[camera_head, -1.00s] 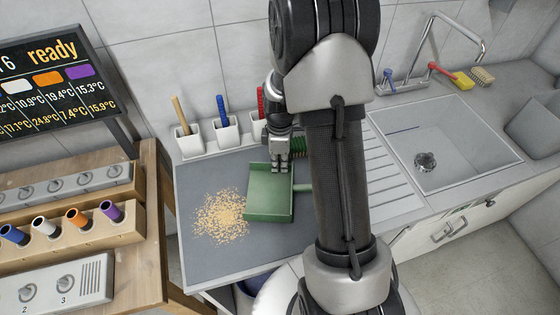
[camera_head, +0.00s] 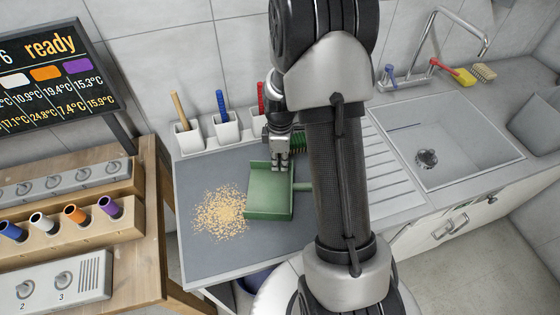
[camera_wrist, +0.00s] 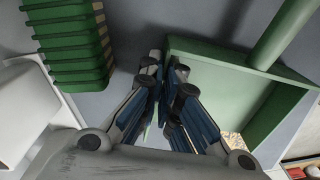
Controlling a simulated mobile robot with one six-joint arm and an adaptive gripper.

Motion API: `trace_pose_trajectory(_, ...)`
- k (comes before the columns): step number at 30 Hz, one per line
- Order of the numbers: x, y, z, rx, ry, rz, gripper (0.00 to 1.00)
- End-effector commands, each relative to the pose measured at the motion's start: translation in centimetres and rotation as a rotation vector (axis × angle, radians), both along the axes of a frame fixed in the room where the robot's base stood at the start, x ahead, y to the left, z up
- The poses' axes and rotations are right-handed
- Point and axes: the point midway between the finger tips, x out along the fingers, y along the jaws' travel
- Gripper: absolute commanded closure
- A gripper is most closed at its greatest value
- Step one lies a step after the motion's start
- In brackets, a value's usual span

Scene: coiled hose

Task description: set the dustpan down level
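The green dustpan (camera_head: 268,200) is over the grey worktop, its open side toward the crumbs (camera_head: 220,214) and its handle (camera_head: 304,187) pointing right behind my arm. My gripper (camera_head: 281,166) is at the dustpan's back side wall. In the wrist view my fingers (camera_wrist: 168,85) are close together on either side of that wall, with a green sliver showing between them, so they look shut on it. The dustpan (camera_wrist: 222,75) fills the right of the wrist view. It looks roughly level, but whether its underside touches the worktop cannot be told.
A green-bristled brush (camera_wrist: 70,45) lies close beside my gripper. White holders (camera_head: 227,130) with tools stand along the wall behind. The sink (camera_head: 430,140) and drainboard are to the right; a wooden stand (camera_head: 130,245) is left.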

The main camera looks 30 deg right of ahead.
Motion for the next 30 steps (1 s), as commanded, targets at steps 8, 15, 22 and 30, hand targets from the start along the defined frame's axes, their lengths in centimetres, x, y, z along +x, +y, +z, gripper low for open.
trace_pose_trajectory(8,0.0,0.0,-0.3,0.0,0.0,0.0,0.88)
trace_pose_trajectory(15,0.0,0.0,-0.2,0.0,0.0,0.0,0.72)
trace_pose_trajectory(22,0.0,0.0,-0.3,0.0,0.0,0.0,0.72)
trace_pose_trajectory(30,0.1,-0.1,1.6,-0.002,-0.004,0.0,0.72)
